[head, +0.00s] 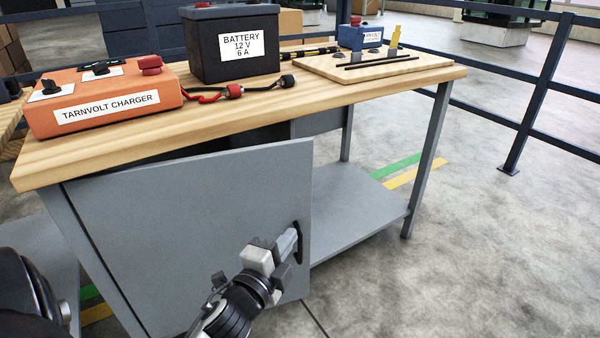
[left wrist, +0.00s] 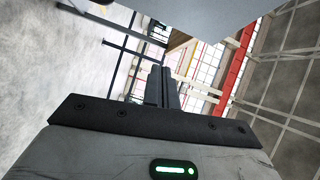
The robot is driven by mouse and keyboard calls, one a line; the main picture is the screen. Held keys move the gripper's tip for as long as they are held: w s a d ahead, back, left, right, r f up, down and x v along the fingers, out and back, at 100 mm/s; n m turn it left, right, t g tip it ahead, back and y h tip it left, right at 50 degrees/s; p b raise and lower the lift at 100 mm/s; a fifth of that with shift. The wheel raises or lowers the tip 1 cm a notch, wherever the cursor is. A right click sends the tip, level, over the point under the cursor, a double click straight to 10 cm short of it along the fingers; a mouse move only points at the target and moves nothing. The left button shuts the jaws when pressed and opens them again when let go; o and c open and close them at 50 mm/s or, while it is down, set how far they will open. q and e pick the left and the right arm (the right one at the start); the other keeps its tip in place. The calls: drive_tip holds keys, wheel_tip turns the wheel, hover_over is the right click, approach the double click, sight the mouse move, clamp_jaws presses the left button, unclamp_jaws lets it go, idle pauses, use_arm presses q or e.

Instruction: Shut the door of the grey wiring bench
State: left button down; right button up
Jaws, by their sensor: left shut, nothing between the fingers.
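The grey door (head: 190,225) of the wiring bench stands ajar, its right edge swung out from under the wooden top (head: 330,100). A dark gap shows above it. A dark handle (head: 299,238) sits near the door's right edge, partly hidden by my left gripper (head: 287,246). That gripper is shut and empty, with its fingertips close to the door face by the handle; I cannot tell if they touch. In the left wrist view, the shut fingers (left wrist: 162,88) point toward a grey panel along the top. My right gripper is out of view.
On the bench top are an orange charger (head: 110,100), a black battery (head: 232,45) with cables, and a wooden board (head: 375,65) with small parts. A grey lower shelf (head: 355,205) lies right of the door. Open floor and dark railings (head: 520,130) are farther right.

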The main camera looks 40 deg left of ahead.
use_arm(q)
drive_tip(key=a+m, duration=0.1)
approach(305, 186)
drive_tip(key=w+d, duration=0.2)
drive_tip(key=w, duration=0.2)
drive_tip(key=shift+w+a+f+m+y+b, duration=0.15)
drive_tip(key=shift+w+a+m+y+b, duration=0.25)
drive_tip(key=shift+w+a, duration=0.65)
drive_tip(key=shift+a, duration=0.3)
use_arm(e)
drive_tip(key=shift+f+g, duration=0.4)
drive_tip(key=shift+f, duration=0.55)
